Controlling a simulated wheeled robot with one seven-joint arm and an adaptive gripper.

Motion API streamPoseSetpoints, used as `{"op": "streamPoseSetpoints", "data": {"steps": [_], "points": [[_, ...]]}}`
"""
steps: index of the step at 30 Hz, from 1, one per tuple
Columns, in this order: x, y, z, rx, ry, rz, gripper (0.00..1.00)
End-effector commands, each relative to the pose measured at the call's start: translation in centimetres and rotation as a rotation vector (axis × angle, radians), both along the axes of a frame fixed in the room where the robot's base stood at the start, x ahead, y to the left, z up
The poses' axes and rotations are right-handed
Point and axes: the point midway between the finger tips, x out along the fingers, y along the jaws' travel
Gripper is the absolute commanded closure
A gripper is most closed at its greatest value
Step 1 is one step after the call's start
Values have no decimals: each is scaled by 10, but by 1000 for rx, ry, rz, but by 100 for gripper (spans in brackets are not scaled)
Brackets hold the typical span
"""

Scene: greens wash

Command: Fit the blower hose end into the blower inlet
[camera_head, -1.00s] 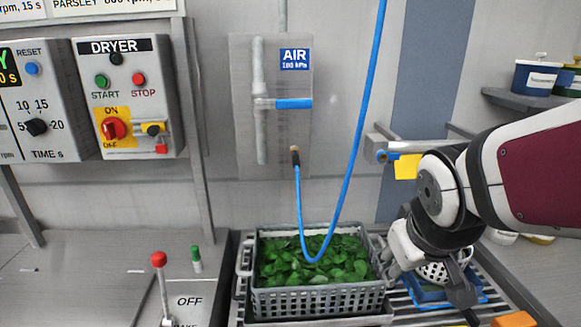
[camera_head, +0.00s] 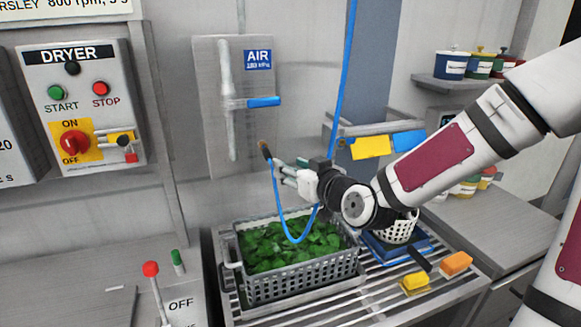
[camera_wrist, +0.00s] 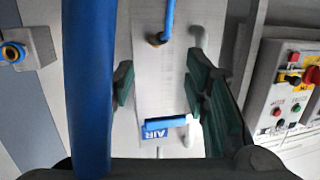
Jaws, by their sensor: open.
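The blue blower hose (camera_head: 345,75) hangs from above, loops down over the greens and rises to its dark hose end (camera_head: 264,149), which has a brownish tip. That end is at the lower part of the AIR panel; I cannot tell how it is held there. My gripper (camera_head: 281,170) is open and empty, just right of and below the hose end. In the wrist view the hose end (camera_wrist: 155,41) lies beyond my spread green fingers (camera_wrist: 165,88), apart from them. A round blue-rimmed port (camera_wrist: 13,53) on a grey plate may be the blower inlet.
A grey crate of greens (camera_head: 300,283) stands on a slatted rack below my gripper. The AIR panel (camera_head: 205,80) has a blue-handled valve. A near stretch of blue hose (camera_wrist: 88,85) crosses the wrist view beside my left-hand finger. Yellow and orange blocks lie at right.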

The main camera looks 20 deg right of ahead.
Motion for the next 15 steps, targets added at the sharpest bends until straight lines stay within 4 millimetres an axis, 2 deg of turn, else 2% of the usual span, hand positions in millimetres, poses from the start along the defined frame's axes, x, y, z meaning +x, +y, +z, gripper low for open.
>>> {"op": "streamPoseSetpoints", "data": {"steps": [5,15], "points": [[18,3,-2,6,-8,-1,58],[76,15,-12,5,-5,0,58]]}}
